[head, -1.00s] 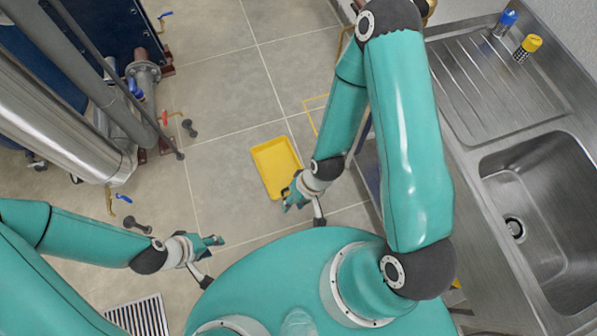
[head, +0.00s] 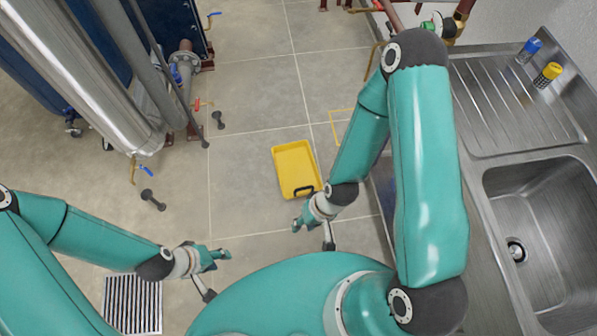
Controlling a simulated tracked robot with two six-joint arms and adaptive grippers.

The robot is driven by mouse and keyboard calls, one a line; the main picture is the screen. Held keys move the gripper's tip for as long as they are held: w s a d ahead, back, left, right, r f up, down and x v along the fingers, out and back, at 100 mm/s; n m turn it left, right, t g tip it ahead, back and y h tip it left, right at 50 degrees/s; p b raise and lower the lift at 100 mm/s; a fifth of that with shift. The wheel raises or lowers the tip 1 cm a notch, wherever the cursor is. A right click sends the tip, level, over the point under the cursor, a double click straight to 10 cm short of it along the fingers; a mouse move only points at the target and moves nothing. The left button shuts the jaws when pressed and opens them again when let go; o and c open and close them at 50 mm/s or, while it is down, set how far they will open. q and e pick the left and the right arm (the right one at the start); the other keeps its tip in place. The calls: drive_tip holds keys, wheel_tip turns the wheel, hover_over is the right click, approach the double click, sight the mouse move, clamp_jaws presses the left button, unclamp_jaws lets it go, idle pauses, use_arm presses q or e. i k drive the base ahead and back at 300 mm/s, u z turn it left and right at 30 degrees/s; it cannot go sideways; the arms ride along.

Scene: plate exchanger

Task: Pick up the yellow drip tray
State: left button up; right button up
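The yellow drip tray (head: 294,163) lies flat on the tiled floor in the middle of the head view. A dark handle shows at its near end. My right gripper (head: 302,221) is just below the tray's near end in the picture, apart from it as far as I can see. Its fingers look spread, with nothing between them. My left gripper (head: 218,260) is further left and nearer to me, away from the tray. It holds nothing visible, and its fingers are too small to read clearly.
A steel sink (head: 545,210) with a drainboard (head: 510,105) stands along the right. Pipes and a large metal cylinder (head: 85,65) stand at the left. The floor around the tray is clear.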

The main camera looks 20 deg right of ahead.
sight(297, 169)
drive_tip(key=u, duration=0.05)
drive_tip(key=i, duration=0.9)
drive_tip(key=z, duration=0.2)
drive_tip(key=k, duration=0.9)
drive_tip(key=u, duration=0.15)
drive_tip(key=i, duration=0.9)
drive_tip(key=z, duration=0.05)
